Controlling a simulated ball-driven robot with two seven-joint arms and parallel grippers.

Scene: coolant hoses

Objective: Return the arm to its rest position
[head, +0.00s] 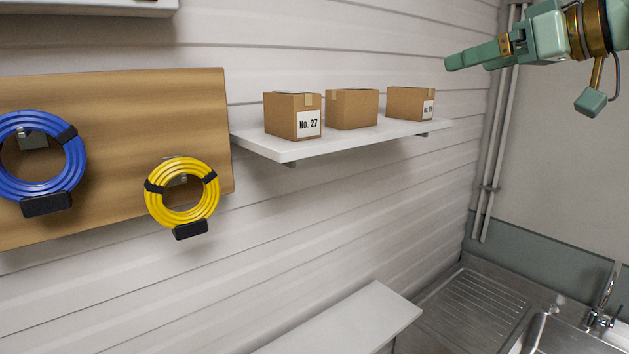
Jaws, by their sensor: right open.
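My right gripper (470,60) is at the upper right of the head view, with its green fingers pointing left. It is open, and nothing shows between its fingers. It is in the air, above and right of the shelf, clear of the boxes in the picture. My left gripper is not in view. A coiled blue hose (70,172) hangs on a wooden board (120,110) at the left, cut off by the picture edge. A coiled yellow hose (152,205) with black straps hangs at the board's lower right.
A white shelf (262,144) on the wall bears a box marked No. 27 (282,120) and two other cardboard boxes. A lower white surface (350,325) is at the bottom. A steel sink (560,335) with a tap stands at the lower right, and pipes (490,150) run up the corner.

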